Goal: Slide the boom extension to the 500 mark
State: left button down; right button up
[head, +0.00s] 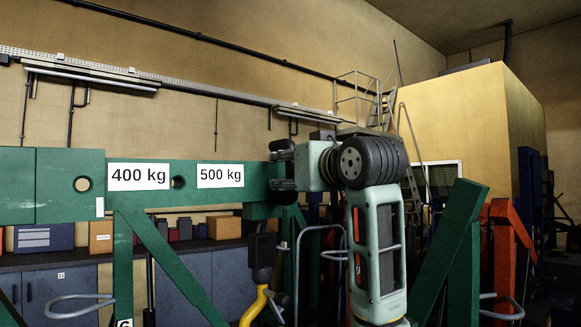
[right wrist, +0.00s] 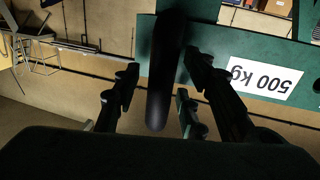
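The green boom extension (head: 258,178) runs across the left half of the head view, coming out of a thicker green boom sleeve (head: 70,170) at the left. It carries a white "400 kg" label (head: 139,177) and a white "500 kg" label (head: 220,176), with a round hole between them. Another round hole is in the sleeve. My right gripper (head: 283,168) is at the extension's right end. In the right wrist view its fingers (right wrist: 155,100) are apart, on either side of a dark rounded bar (right wrist: 166,60), with visible gaps. My left gripper is out of view.
A black fitting with a yellow hook (head: 262,295) hangs below the boom's end. Green legs (head: 165,255) stand below it. A workbench with blue cabinets (head: 55,285) and boxes is behind. An orange frame (head: 507,245) stands at the right.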

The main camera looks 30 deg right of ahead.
jog(key=shift+s, duration=0.15)
jog(key=shift+s+r, duration=0.1)
jog(key=shift+s, duration=0.05)
jog(key=c, duration=0.9)
grip_shut()
jog(key=shift+w, duration=0.2)
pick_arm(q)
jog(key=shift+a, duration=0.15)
